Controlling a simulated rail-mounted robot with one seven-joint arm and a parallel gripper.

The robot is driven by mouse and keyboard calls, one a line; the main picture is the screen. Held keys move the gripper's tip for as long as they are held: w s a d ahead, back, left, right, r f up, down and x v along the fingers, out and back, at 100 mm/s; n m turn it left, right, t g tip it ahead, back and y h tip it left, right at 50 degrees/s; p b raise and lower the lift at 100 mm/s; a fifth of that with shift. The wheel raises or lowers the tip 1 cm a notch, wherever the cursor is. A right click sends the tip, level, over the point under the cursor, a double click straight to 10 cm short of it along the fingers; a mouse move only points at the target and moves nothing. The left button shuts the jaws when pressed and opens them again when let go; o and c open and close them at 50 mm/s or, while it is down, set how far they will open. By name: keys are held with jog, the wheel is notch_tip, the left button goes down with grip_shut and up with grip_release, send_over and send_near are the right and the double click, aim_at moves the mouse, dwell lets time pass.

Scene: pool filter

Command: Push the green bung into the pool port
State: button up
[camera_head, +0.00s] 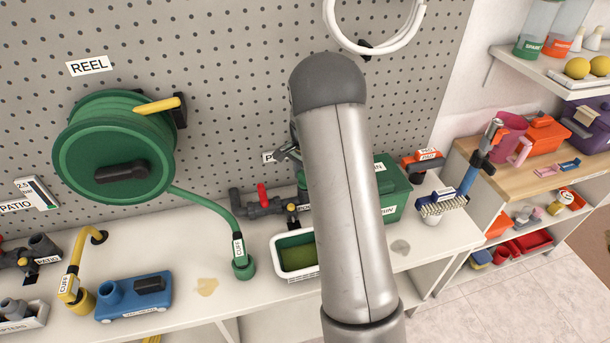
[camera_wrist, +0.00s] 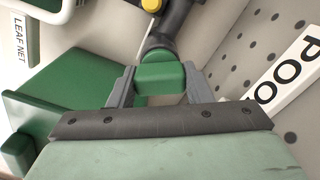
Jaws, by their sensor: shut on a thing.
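The green bung (camera_wrist: 160,76) is a small green block-like piece in the middle of the wrist view. My gripper (camera_wrist: 158,72) is shut on it, with one grey finger on each side. Just beyond the bung is the dark grey pipe end of the pool port (camera_wrist: 160,44). The bung is lined up with this pipe and appears to meet it; I cannot tell how deep it sits. A POOL sign (camera_wrist: 290,72), partly cut off, is on the pegboard to the right.
A green box (camera_wrist: 62,88) is close to my gripper in the wrist view, and it shows right of my arm in the head view (camera_head: 393,190). A white-rimmed green tray (camera_head: 295,255), a red-handled valve pipe (camera_head: 262,203) and a green hose reel (camera_head: 115,150) are left of my arm.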

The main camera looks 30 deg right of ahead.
jog(key=shift+f, duration=0.3)
jog(key=o, duration=1)
jog(key=shift+r, duration=0.1)
jog(key=shift+o, duration=0.2)
jog(key=shift+r, duration=0.1)
jog(key=shift+r+p, duration=1.45)
jog(key=shift+r, duration=1)
notch_tip(320, 180, up, 17)
jog(key=b, duration=0.2)
jog(key=shift+r, duration=0.2)
